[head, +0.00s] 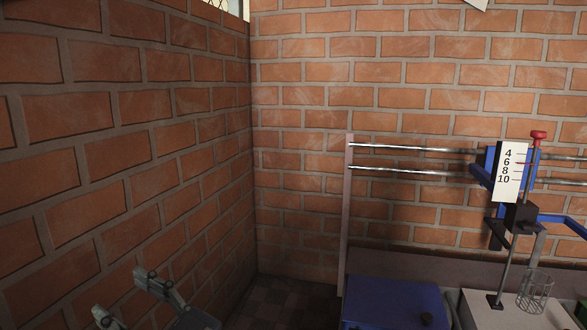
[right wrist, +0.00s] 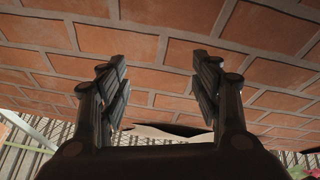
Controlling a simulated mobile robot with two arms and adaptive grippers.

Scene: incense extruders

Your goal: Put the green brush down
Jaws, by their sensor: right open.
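My right gripper (head: 122,295) is at the lower left of the head view, in front of the brick wall. In the right wrist view its two fingers (right wrist: 160,78) are spread wide apart with nothing between them. No green brush can be made out in either view. My left gripper is not in view.
A blue box (head: 392,300) stands at the bottom right. Beside it are a pale surface (head: 482,318) and a wire basket (head: 535,290). Above them a numbered scale (head: 510,172) hangs by metal rails (head: 415,148). Brick walls (head: 180,120) meet in a corner. Dark floor shows below the corner.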

